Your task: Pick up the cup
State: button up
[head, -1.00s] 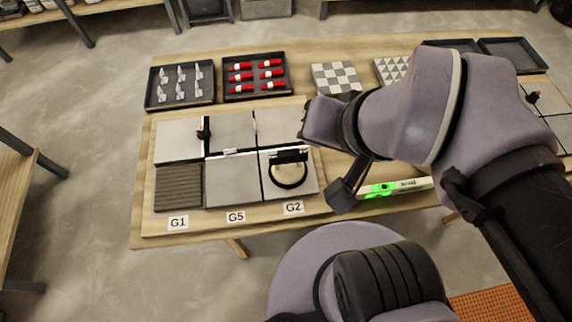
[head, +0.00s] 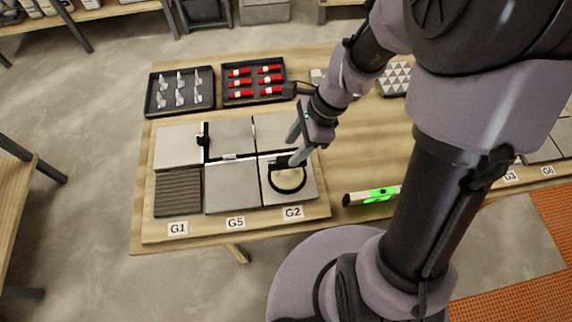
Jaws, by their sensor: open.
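The cup appears to be a suction cup (head: 287,182) with a round black rim, a pale middle and a dark handle at its back edge. It sits on the grey tile (head: 309,190) above the G2 label in the head view. My gripper (head: 296,145) is open, its fingers pointing down and left just behind and above the cup. One finger overlaps the handle in the picture, so I cannot tell whether it touches. Part of the handle is hidden.
A tray of red pieces (head: 225,103) and a tray of pale clips (head: 150,110) stand behind the tiles. A green-lit level (head: 372,196) lies to the right, partly hidden by my arm. Bare wood lies between the tile board and my arm.

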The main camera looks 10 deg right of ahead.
aim_at(283, 166)
jog(key=b+x, duration=0.1)
jog(key=x, duration=0.3)
jog(key=shift+f, duration=0.2)
jog(key=b+x, duration=0.2)
jog(key=x, duration=0.1)
jog(key=b+x, duration=0.2)
jog(key=shift+w+d+f, duration=0.1)
jog(key=shift+d+f, duration=0.2)
jog(key=shift+d, duration=0.05)
jog(key=shift+r, duration=0.2)
grip_shut()
